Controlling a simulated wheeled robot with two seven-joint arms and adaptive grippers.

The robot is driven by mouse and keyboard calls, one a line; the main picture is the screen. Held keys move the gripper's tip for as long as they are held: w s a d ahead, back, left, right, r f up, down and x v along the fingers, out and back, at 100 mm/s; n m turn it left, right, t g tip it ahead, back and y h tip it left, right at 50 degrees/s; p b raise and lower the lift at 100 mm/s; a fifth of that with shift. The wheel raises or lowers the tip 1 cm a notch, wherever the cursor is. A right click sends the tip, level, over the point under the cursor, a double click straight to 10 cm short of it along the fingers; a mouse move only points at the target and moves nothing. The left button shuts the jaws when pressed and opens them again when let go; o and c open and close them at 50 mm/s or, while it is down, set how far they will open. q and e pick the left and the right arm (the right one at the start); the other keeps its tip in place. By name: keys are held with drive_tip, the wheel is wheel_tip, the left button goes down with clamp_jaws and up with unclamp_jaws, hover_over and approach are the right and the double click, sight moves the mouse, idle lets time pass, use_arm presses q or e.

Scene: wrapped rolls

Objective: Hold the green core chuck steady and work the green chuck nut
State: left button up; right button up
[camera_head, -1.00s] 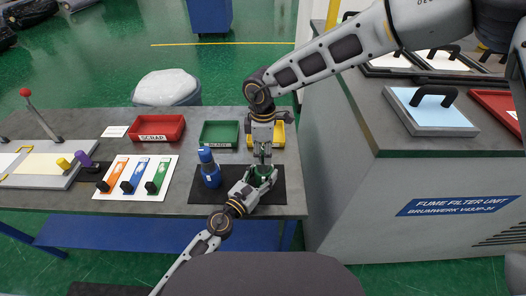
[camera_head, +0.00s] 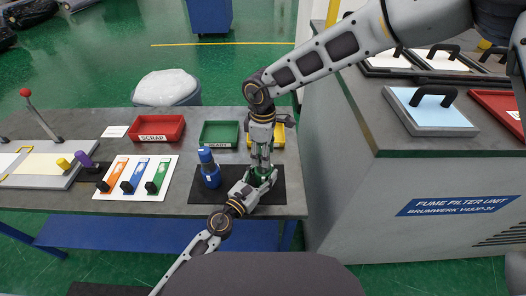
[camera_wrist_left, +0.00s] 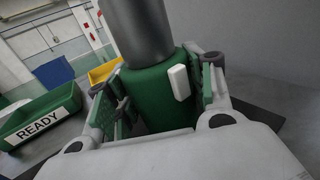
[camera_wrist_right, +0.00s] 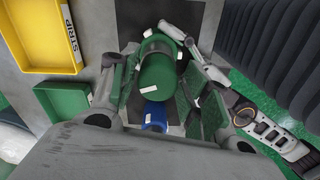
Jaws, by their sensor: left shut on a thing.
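The green core chuck (camera_head: 262,174) stands on a black mat (camera_head: 230,197) at the table's right end. My left gripper (camera_wrist_left: 155,105) is shut on its green body (camera_wrist_left: 158,88), and a grey cylinder (camera_wrist_left: 148,30) rises above that body. A white tab (camera_wrist_left: 179,81) sticks out of the body. My right gripper (camera_head: 261,160) reaches down from above. In the right wrist view its fingers (camera_wrist_right: 150,95) stand apart on both sides of the green chuck nut (camera_wrist_right: 158,74), and I see no clear contact. In the head view the grippers partly hide chuck and nut.
A blue chuck (camera_head: 209,172) stands close by on the left of the mat. Behind are a green READY tray (camera_head: 219,133), a yellow STRIP tray (camera_wrist_right: 47,37) and a red SCRAP tray (camera_head: 157,128). The grey fume filter unit (camera_head: 350,190) borders the right side.

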use_arm(q)
drive_tip(key=shift+f, duration=0.15)
use_arm(e)
drive_tip(key=shift+o, duration=0.3)
drive_tip(key=shift+w, duration=0.1)
drive_tip(key=shift+r, duration=0.85)
wheel_tip(320, 180, up, 10)
drive_tip(key=shift+r, duration=0.15)
use_arm(q)
drive_tip(key=o, duration=1.6)
drive_tip(key=shift+c, duration=0.2)
drive_tip(key=shift+s+a, duration=0.15)
drive_tip(key=shift+v, duration=5.85)
